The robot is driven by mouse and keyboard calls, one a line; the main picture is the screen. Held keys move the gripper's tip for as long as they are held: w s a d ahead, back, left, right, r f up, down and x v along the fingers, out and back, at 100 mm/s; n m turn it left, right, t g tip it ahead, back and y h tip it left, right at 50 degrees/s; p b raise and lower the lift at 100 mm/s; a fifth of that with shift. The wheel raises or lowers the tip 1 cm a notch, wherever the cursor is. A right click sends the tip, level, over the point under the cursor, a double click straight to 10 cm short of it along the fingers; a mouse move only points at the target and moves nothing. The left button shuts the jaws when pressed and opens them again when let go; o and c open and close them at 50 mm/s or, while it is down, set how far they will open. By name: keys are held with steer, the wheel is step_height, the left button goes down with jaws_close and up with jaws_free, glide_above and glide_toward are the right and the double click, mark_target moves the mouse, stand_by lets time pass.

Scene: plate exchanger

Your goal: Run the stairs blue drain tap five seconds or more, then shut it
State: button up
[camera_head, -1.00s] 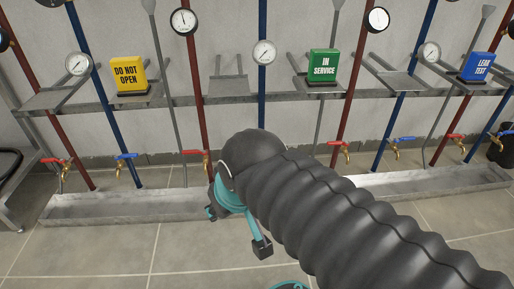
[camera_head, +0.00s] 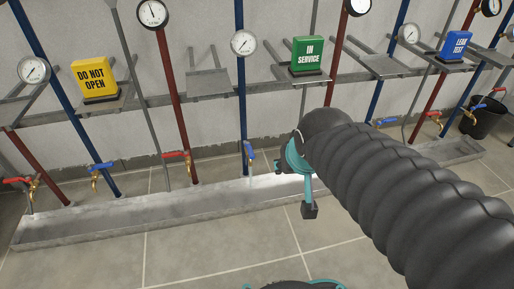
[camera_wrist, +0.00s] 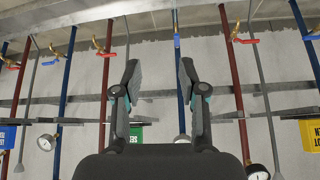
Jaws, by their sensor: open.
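A blue-handled tap (camera_head: 249,153) sits low on the middle blue pipe, above the trough. Its handle stands upright, along the pipe. It shows too in the upside-down wrist view (camera_wrist: 177,40). A pale streak below it may be running water; I cannot be sure. Another blue tap (camera_head: 100,168) at left and one at right (camera_head: 383,122) have sideways handles. Nothing in view labels any tap as the stairs one. My gripper (camera_wrist: 158,75) is open and empty, its fingers spread below the middle tap in the wrist view. In the head view its teal-and-black end is right of that tap, apart from it.
A long metal trough (camera_head: 80,225) runs under the taps. Red taps (camera_head: 177,154) sit between the blue ones. Above are a yellow DO NOT OPEN sign (camera_head: 95,78), a green IN SERVICE sign (camera_head: 308,54) and gauges. A black bucket (camera_head: 486,120) stands right. The front floor is clear.

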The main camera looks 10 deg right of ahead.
steer(key=w+d+f+m+t+p, duration=0.15)
steer(key=w+f, duration=0.25)
steer(key=w, duration=0.4)
steer(key=w+d+f+m+t+y, duration=0.1)
steer(key=w+d+f+t, duration=0.15)
steer(key=w, duration=0.55)
steer(key=w+d+f+m+t+p, duration=0.15)
steer(key=w+f, duration=0.25)
steer(key=w, duration=0.4)
steer(key=m+t+y, duration=0.1)
steer(key=m+y, duration=0.2)
glide_toward(250, 150)
steer(key=w+d+r, duration=0.2)
steer(key=d, duration=0.2)
steer(key=s+a+f+m+t+y+p, duration=0.2)
steer(key=s+f+m+t+y, duration=0.15)
steer(key=f+m, duration=0.2)
steer(key=shift+n, duration=0.25)
steer(key=x, duration=0.8)
steer(key=f+x, duration=0.1)
steer(key=x, duration=0.4)
steer(key=shift+a+b, duration=0.1)
steer(key=shift+b, duration=0.3)
jaws_close()
